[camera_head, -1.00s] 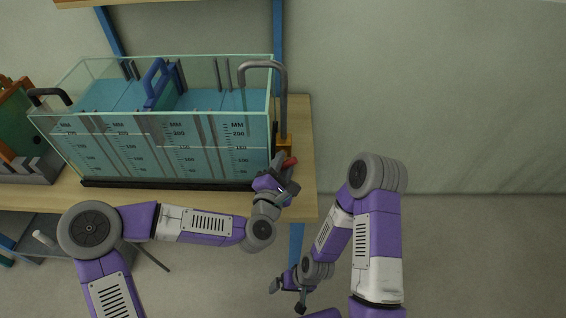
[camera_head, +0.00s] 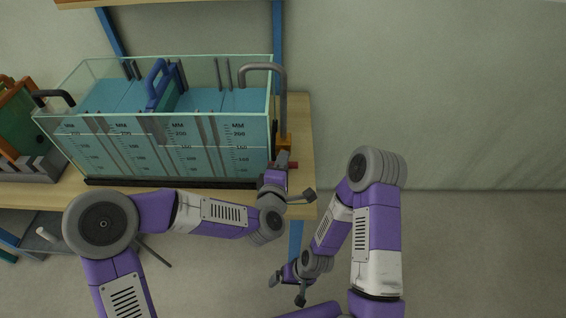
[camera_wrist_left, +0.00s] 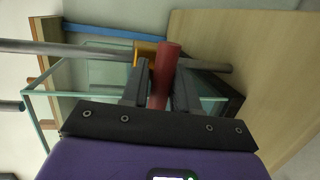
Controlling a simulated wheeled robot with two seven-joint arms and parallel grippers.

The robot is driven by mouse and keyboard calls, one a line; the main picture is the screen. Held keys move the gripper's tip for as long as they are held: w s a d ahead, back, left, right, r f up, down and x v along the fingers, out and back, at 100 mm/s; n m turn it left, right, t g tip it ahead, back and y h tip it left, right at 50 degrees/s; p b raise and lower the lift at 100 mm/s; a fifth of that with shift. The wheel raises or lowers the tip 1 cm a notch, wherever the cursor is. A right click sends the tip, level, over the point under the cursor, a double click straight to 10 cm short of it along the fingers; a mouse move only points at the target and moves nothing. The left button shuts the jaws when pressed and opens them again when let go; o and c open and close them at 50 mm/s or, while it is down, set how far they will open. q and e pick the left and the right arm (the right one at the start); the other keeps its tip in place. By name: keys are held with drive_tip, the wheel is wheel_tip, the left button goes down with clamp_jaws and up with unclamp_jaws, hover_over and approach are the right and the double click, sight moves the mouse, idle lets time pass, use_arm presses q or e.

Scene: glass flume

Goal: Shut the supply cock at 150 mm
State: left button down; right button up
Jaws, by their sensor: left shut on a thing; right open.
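The glass flume (camera_head: 190,150) stands on the wooden bench, with blue water and MM scales on its front. The exact water reading is too small to tell. The supply cock (camera_head: 283,143) is an orange body at the flume's right end, below a bent grey pipe (camera_head: 284,95). Its red handle (camera_head: 293,165) points right in the head view. My left gripper (camera_head: 281,160) is shut on the red handle; in the left wrist view the handle (camera_wrist_left: 165,65) sits between both fingers. My right gripper (camera_head: 288,290) is open and empty, low and away from the bench.
A blue gate frame (camera_head: 157,85) stands inside the flume. A dark bent pipe (camera_head: 52,96) and a green-and-orange unit (camera_head: 20,125) are at the left end. The bench (camera_head: 301,120) has a bare strip at its right edge. Open floor lies to the right.

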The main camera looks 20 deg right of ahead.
idle(0.3)
use_arm(q)
drive_tip(key=c, duration=0.9)
unclamp_jaws()
drive_tip(key=shift+c, duration=0.2)
drive_tip(key=p+v, duration=0.1)
drive_tip(key=v, duration=0.6)
drive_tip(key=shift+s, duration=0.3)
drive_tip(key=shift+a, duration=0.1)
